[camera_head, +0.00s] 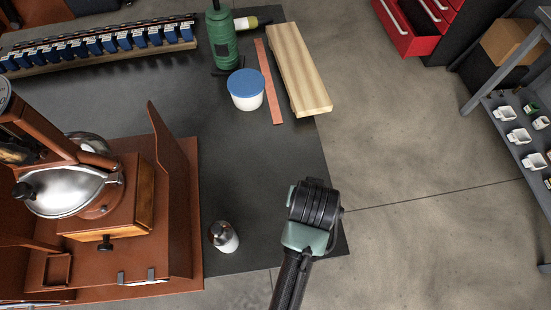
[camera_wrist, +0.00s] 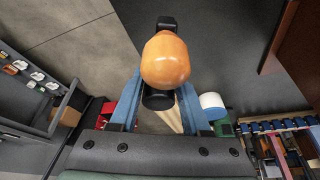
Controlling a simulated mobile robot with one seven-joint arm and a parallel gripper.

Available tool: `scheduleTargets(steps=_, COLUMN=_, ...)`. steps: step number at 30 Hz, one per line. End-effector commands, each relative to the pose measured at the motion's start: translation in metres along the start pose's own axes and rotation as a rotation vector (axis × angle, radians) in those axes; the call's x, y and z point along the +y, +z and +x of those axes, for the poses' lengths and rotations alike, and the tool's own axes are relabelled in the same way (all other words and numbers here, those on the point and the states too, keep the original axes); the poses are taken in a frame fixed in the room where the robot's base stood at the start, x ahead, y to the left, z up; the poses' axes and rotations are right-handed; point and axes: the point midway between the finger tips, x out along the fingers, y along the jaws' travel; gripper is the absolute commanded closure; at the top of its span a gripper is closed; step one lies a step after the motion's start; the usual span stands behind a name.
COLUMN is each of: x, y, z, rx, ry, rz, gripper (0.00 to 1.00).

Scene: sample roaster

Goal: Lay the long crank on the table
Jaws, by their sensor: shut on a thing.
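The long crank shows in the wrist view as an orange wooden knob (camera_wrist: 166,60) with black parts above and below it. My gripper (camera_wrist: 159,92) has its two blue fingers closed on the crank near the knob. In the head view my wrist covers the fingers and the crank, over the table's right front corner. The dark grey table (camera_head: 265,180) has bare surface left of my wrist. It also shows in the wrist view (camera_wrist: 235,55) behind the knob. I cannot tell the gap between crank and table.
A brown roaster (camera_head: 180,190) fills the left. A small silver-and-white bottle (camera_head: 226,239) stands between it and my wrist. Farther back are a blue-lidded white tub (camera_head: 246,93), a reddish strip (camera_head: 268,82), a wooden board (camera_head: 298,70) and a green tool (camera_head: 222,42).

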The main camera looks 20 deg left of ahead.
Motion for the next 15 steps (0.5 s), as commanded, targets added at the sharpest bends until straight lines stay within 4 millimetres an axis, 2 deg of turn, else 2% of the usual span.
scheduleTargets(steps=1, x=-0.01, y=0.006, z=0.03, rx=0.002, ry=-0.017, rz=-0.038, gripper=1.0)
scheduleTargets(steps=6, x=-0.038, y=0.011, z=0.077, rx=0.004, ry=-0.068, rz=-0.161, gripper=1.0)
scheduleTargets(steps=12, x=-0.066, y=0.016, z=0.12, rx=0.005, ry=-0.118, rz=-0.287, gripper=1.0)
scheduleTargets(steps=15, x=-0.077, y=0.017, z=0.132, rx=0.008, ry=-0.135, rz=-0.331, gripper=1.0)
